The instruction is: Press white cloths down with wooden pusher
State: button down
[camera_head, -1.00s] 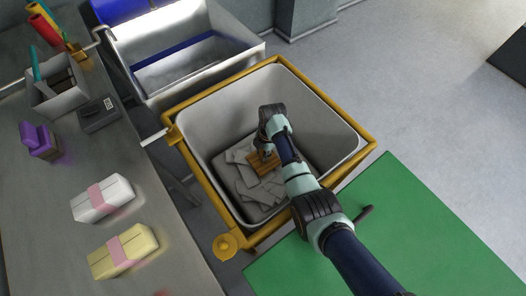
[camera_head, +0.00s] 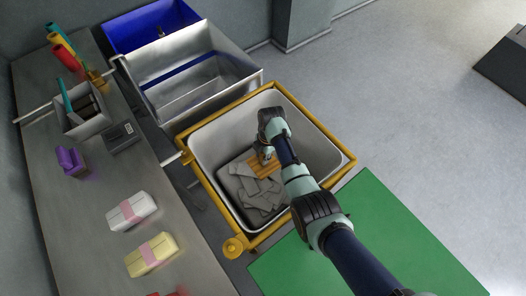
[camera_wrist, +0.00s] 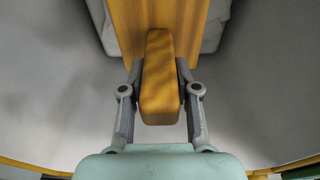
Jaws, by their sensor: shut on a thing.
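The wooden pusher (camera_head: 264,170) is down inside the yellow-framed bin (camera_head: 211,143). It also shows in the wrist view (camera_wrist: 160,75), where its handle stands between my fingers. My gripper (camera_head: 266,153) is shut on that handle; it also shows in the wrist view (camera_wrist: 160,96). The white cloths (camera_head: 256,196) lie in a loose, crumpled pile at the bottom of the bin. The pusher's board lies over the far part of the pile. My arm covers part of the bin's right side. I cannot tell how firmly the board bears on the cloths.
A steel counter (camera_head: 75,215) on the left holds wrapped white (camera_head: 131,211) and yellow (camera_head: 152,254) packs and a purple item (camera_head: 70,160). A metal tub (camera_head: 205,80) and a blue bin (camera_head: 150,25) stand behind. A green mat (camera_head: 370,240) lies front right. The bin's rim surrounds my arm.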

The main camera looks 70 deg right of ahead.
notch_tip(320, 180, up, 14)
jog(key=p, duration=1.2)
